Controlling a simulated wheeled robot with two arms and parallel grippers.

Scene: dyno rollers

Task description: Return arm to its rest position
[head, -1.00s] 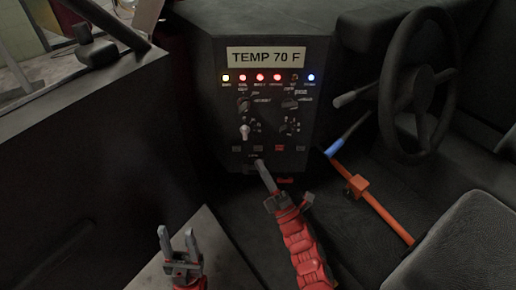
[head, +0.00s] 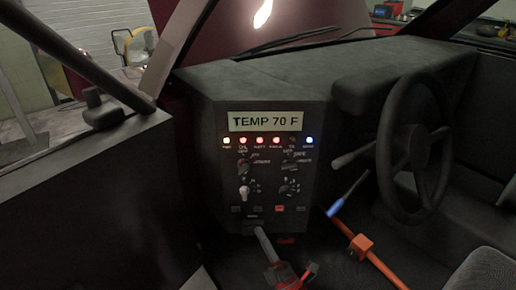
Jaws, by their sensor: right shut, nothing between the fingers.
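My right gripper (head: 260,232) points up from the bottom edge, just below the lower edge of the dark control panel (head: 215,170). Its grey fingers are shut and look empty, and part of its red body shows behind them. I cannot tell whether the fingertips touch the panel. The panel carries a TEMP 70 F display (head: 265,121), a row of lights, knobs and a pale toggle lever (head: 244,193). My left gripper is out of view.
A steering wheel (head: 413,150) stands on the right. An orange bar with a blue end (head: 372,252) slants below it, close to the right gripper. A dark door panel (head: 75,205) fills the left. A grey seat (head: 488,268) shows at lower right.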

